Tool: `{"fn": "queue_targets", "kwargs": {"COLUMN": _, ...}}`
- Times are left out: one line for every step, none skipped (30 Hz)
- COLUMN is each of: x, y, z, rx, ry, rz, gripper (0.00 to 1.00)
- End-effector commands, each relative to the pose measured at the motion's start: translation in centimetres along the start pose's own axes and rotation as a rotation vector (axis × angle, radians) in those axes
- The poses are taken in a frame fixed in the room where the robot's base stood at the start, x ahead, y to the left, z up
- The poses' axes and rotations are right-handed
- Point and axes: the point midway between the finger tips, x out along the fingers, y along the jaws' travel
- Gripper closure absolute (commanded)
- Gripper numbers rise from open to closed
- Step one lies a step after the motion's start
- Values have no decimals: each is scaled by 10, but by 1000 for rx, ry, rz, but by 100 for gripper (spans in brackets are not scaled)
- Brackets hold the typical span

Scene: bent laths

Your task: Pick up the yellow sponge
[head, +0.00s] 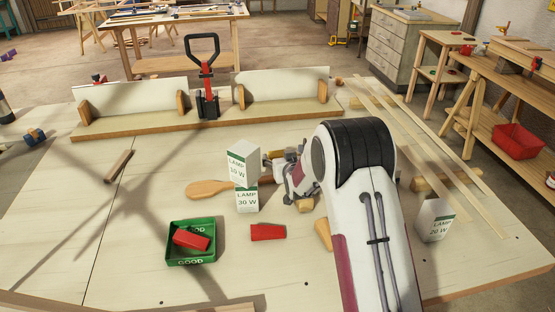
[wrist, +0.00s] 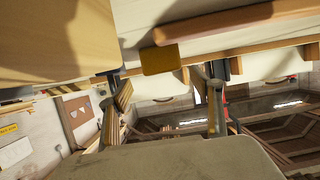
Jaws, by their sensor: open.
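The yellow sponge (wrist: 160,60) shows in the wrist view as a small block ahead of the gap between my fingertips, apart from both. In the head view a small yellowish patch just behind my gripper seems to be the sponge (head: 291,154), mostly hidden by the gripper and arm. My gripper (head: 271,170) is low over the middle of the bench, just right of the stacked lamp boxes. It also shows in the wrist view (wrist: 166,78), its fingers apart with nothing between them.
A LAMP 10 W box (head: 242,165) stands on a LAMP 30 W box (head: 247,201), close left of my gripper. A wooden paddle (head: 208,189) lies beside them. A green tray (head: 191,258) holds a red block; another red block (head: 267,232) lies nearby. Thin laths (head: 430,145) stretch along the right.

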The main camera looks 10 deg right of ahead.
Motion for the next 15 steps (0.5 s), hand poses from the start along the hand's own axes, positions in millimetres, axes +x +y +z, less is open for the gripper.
{"fn": "queue_targets", "kwargs": {"x": 1, "y": 0, "z": 0, "rx": 0, "ry": 0, "rz": 0, "gripper": 35}}
{"fn": "queue_targets", "kwargs": {"x": 1, "y": 0, "z": 0, "rx": 0, "ry": 0, "rz": 0, "gripper": 35}}
{"fn": "queue_targets", "kwargs": {"x": 1, "y": 0, "z": 0, "rx": 0, "ry": 0, "rz": 0, "gripper": 35}}
{"fn": "queue_targets", "kwargs": {"x": 1, "y": 0, "z": 0, "rx": 0, "ry": 0, "rz": 0, "gripper": 35}}
{"fn": "queue_targets", "kwargs": {"x": 1, "y": 0, "z": 0, "rx": 0, "ry": 0, "rz": 0, "gripper": 35}}
{"fn": "queue_targets", "kwargs": {"x": 1, "y": 0, "z": 0, "rx": 0, "ry": 0, "rz": 0, "gripper": 35}}
{"fn": "queue_targets", "kwargs": {"x": 1, "y": 0, "z": 0, "rx": 0, "ry": 0, "rz": 0, "gripper": 35}}
{"fn": "queue_targets", "kwargs": {"x": 1, "y": 0, "z": 0, "rx": 0, "ry": 0, "rz": 0, "gripper": 35}}
{"fn": "queue_targets", "kwargs": {"x": 1, "y": 0, "z": 0, "rx": 0, "ry": 0, "rz": 0, "gripper": 35}}
{"fn": "queue_targets", "kwargs": {"x": 1, "y": 0, "z": 0, "rx": 0, "ry": 0, "rz": 0, "gripper": 35}}
{"fn": "queue_targets", "kwargs": {"x": 1, "y": 0, "z": 0, "rx": 0, "ry": 0, "rz": 0, "gripper": 35}}
{"fn": "queue_targets", "kwargs": {"x": 2, "y": 0, "z": 0, "rx": 0, "ry": 0, "rz": 0, "gripper": 35}}
{"fn": "queue_targets", "kwargs": {"x": 3, "y": 0, "z": 0, "rx": 0, "ry": 0, "rz": 0, "gripper": 35}}
{"fn": "queue_targets", "kwargs": {"x": 4, "y": -1, "z": 0, "rx": 0, "ry": 0, "rz": 0, "gripper": 35}}
{"fn": "queue_targets", "kwargs": {"x": 5, "y": -1, "z": 0, "rx": 0, "ry": 0, "rz": 0, "gripper": 35}}
